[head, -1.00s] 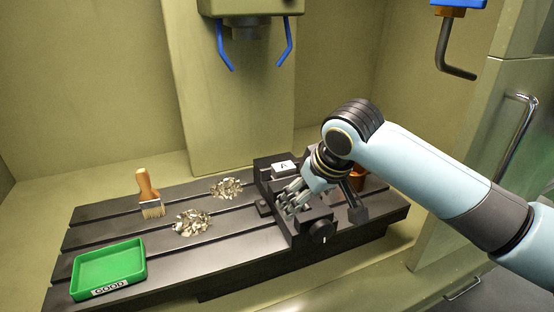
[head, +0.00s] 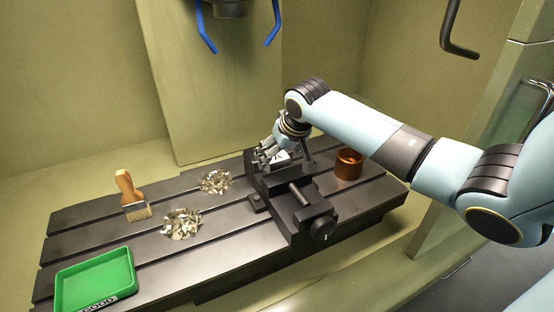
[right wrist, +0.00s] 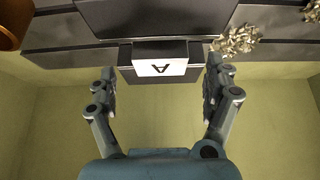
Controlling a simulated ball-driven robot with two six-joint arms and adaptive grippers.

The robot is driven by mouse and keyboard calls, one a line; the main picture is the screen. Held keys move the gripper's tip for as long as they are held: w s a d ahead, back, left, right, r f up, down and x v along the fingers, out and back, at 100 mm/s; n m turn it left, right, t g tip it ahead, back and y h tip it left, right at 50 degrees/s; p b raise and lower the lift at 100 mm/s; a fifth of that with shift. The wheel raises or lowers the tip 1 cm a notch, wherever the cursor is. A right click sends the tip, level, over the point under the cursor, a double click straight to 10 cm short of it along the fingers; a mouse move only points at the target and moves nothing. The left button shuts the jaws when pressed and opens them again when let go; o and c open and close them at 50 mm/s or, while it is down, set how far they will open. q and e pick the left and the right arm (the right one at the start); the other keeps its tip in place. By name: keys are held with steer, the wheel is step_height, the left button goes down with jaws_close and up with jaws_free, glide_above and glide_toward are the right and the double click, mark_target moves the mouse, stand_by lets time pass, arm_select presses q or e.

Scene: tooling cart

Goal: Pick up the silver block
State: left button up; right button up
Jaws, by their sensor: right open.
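The silver block (right wrist: 160,66), with a white face marked "A", sits at the black vise (right wrist: 150,18) in the right wrist view. My right gripper (right wrist: 160,85) is open, with one finger on each side of the block and gaps between them. In the head view my right gripper (head: 268,153) is over the back part of the vise (head: 290,205) and partly covers the block (head: 283,157). My left gripper is not in view.
On the slotted table stand a green tray (head: 128,262) labelled GOOD, a brush (head: 130,193), metal chip piles (head: 181,222) (head: 215,181) and a copper-coloured cup (head: 348,164). Blue nozzles (head: 207,30) hang above.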

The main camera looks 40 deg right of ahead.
steer(key=shift+x, duration=1)
steer(key=shift+w+f, duration=0.15)
steer(key=shift+f, duration=0.25)
steer(key=shift+c, duration=0.3)
steer(key=c, duration=0.4)
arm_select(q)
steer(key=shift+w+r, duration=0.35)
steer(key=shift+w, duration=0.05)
arm_select(e)
steer(key=c, duration=1)
